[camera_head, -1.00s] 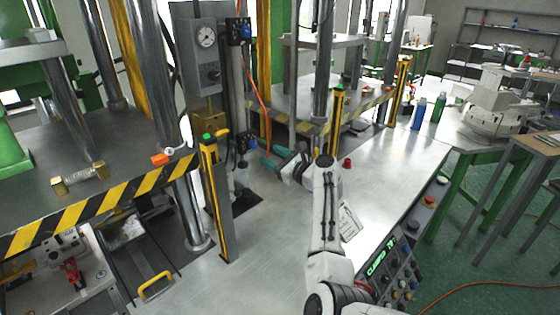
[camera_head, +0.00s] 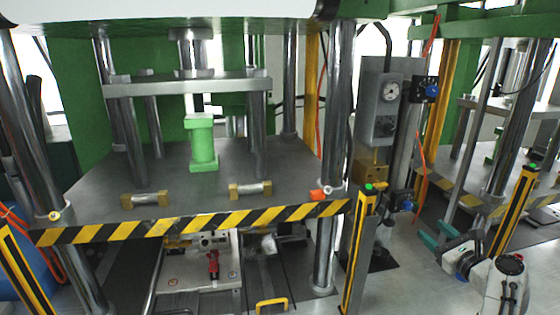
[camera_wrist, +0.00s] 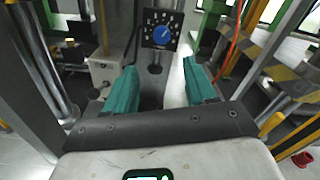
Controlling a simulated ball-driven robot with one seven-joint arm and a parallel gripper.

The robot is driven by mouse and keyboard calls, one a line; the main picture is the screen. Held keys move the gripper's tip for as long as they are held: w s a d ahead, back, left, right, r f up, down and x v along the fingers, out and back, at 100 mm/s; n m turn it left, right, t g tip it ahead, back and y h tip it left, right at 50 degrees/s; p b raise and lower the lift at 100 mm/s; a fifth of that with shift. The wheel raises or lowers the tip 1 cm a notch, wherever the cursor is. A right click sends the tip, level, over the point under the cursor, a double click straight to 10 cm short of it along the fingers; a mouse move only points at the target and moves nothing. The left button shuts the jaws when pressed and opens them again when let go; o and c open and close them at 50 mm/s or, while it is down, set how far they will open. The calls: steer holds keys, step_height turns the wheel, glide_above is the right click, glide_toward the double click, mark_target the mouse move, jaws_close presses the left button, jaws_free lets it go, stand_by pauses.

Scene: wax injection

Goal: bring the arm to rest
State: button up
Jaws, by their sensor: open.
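My gripper (camera_wrist: 161,88) shows in the wrist view with its two teal fingers apart and nothing between them. Beyond the fingers is a blue dial (camera_wrist: 163,35) on a dark plate. In the head view my gripper (camera_head: 436,239) is at the lower right, held out toward the control column, apart from it as far as I can tell. My arm (camera_head: 490,275) shows only in part at the lower right edge.
A press table with a striped edge (camera_head: 190,226) fills the left and middle. A yellow post with a green button (camera_head: 360,245) and a grey gauge box (camera_head: 385,105) stand left of my gripper. A red cap (camera_wrist: 302,159) is at lower right in the wrist view.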

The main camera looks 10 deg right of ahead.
steer(key=s+a+f+n+g+y, duration=0.1)
steer(key=s+a+f+n+g, duration=0.7)
steer(key=s+a+f+n, duration=0.9)
steer(key=s+a+r+n+g+h, duration=0.15)
steer(key=s+a+n, duration=0.25)
steer(key=s+n, duration=0.4)
steer(key=s+a+r+n+g, duration=0.1)
steer(key=s+a+n+g, duration=0.25)
steer(key=s+n, duration=0.45)
steer(key=s+f+m+g+b, duration=0.2)
steer(key=s+f+g+b, duration=0.1)
steer(key=s+f, duration=0.8)
steer(key=shift+s+d+g+b, duration=0.35)
steer(key=shift+s+g+b, duration=0.1)
steer(key=shift+b, duration=0.35)
